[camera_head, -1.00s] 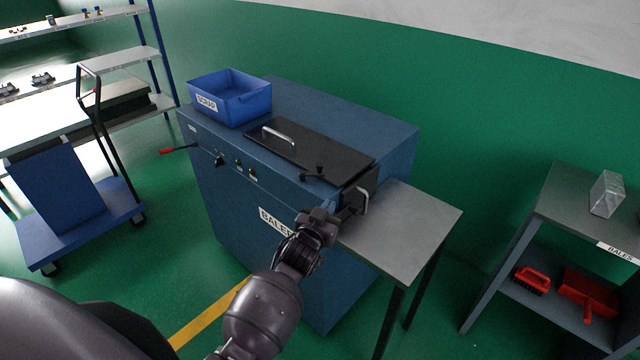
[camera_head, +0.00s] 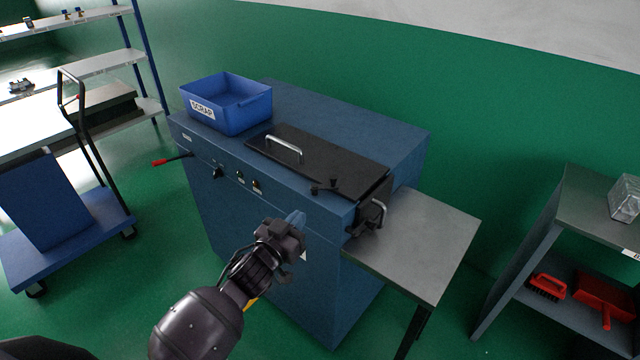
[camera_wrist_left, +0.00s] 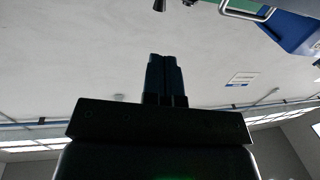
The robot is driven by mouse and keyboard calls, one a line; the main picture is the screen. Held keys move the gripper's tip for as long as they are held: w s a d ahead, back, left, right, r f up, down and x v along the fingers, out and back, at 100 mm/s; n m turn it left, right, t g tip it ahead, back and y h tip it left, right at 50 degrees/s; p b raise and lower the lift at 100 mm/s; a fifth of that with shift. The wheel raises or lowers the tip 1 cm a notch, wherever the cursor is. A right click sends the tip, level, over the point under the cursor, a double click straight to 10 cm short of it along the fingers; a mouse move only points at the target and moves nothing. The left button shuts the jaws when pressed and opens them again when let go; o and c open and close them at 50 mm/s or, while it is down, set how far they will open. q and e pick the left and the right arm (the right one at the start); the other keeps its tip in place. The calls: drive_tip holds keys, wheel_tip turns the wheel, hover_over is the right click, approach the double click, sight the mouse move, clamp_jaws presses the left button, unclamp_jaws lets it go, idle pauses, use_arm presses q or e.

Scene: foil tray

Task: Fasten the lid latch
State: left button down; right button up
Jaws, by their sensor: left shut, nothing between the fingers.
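The black lid (camera_head: 315,163) lies closed on top of the blue baler (camera_head: 360,125), with a silver bar handle (camera_head: 284,148) on it. A small black latch (camera_head: 324,186) sits at the lid's front right edge; I cannot tell how it is set. My left gripper (camera_head: 298,222) is in front of the baler's front face, below the latch and apart from it. Its fingers are together and empty, as the left wrist view also shows (camera_wrist_left: 164,78). My right gripper is not in view.
A blue scrap bin (camera_head: 245,108) stands on the baler's top left. A red-tipped lever (camera_head: 165,161) sticks out at the front left. A black side door with a handle (camera_head: 378,212) faces a grey side table (camera_head: 425,240). A blue cart (camera_head: 60,215) stands left.

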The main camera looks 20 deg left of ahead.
use_arm(q)
approach(332, 181)
drive_tip(key=w, duration=0.4)
drive_tip(key=w+d, duration=0.1)
drive_tip(key=w, duration=0.1)
drive_tip(key=shift+w+r, duration=0.1)
drive_tip(key=shift+w, duration=0.05)
drive_tip(key=shift+w+d, duration=0.15)
drive_tip(key=shift+w, duration=0.45)
drive_tip(key=shift+w+b, duration=0.1)
drive_tip(key=shift+b, duration=0.25)
